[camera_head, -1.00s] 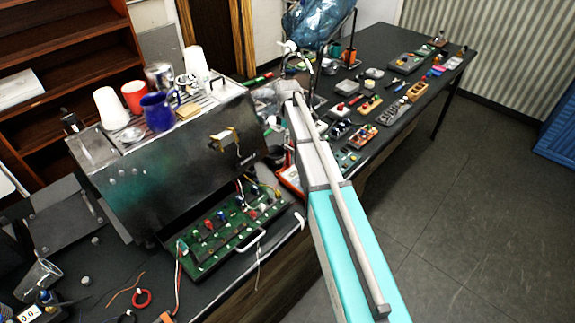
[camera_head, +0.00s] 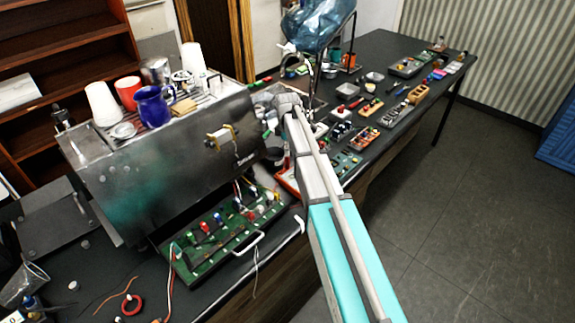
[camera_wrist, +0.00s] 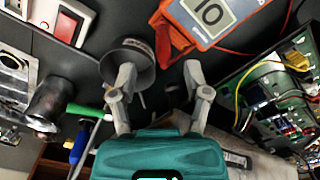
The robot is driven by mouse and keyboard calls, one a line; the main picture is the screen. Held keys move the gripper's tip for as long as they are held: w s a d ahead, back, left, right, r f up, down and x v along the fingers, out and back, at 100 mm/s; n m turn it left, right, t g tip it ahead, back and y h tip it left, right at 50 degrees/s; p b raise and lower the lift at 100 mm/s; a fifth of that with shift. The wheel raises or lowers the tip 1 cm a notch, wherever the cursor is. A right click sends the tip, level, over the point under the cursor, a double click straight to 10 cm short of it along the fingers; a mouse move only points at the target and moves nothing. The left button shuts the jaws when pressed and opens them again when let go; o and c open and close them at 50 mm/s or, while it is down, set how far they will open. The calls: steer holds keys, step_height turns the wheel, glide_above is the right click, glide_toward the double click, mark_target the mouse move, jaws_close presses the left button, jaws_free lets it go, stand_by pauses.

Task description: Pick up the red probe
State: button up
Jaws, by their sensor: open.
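My gripper (camera_wrist: 160,82) is open, with nothing visible between its two grey fingers. A thin red lead (camera_wrist: 283,22) curves away at the meter's right. No probe tip is clearly seen. In the head view, the multimeter's orange edge (camera_head: 287,182) shows beside my arm, which hides part of that area.
A dark round cup (camera_wrist: 128,62) is close to the left finger. A green circuit board (camera_head: 215,238) lies before the steel brewer (camera_head: 160,165); cups stand on top. Many small parts cover the long black table (camera_head: 385,45).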

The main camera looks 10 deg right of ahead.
mark_target(288, 168)
steer(key=shift+f, duration=0.1)
steer(key=shift+s+d+f+b, duration=0.1)
steer(key=shift+f+b, duration=1.2)
steer(key=shift+s+f+b, duration=0.1)
steer(key=shift+f+b, duration=1.15)
steer(key=shift+b, duration=0.05)
steer(key=shift+c, duration=0.2)
jaws_close()
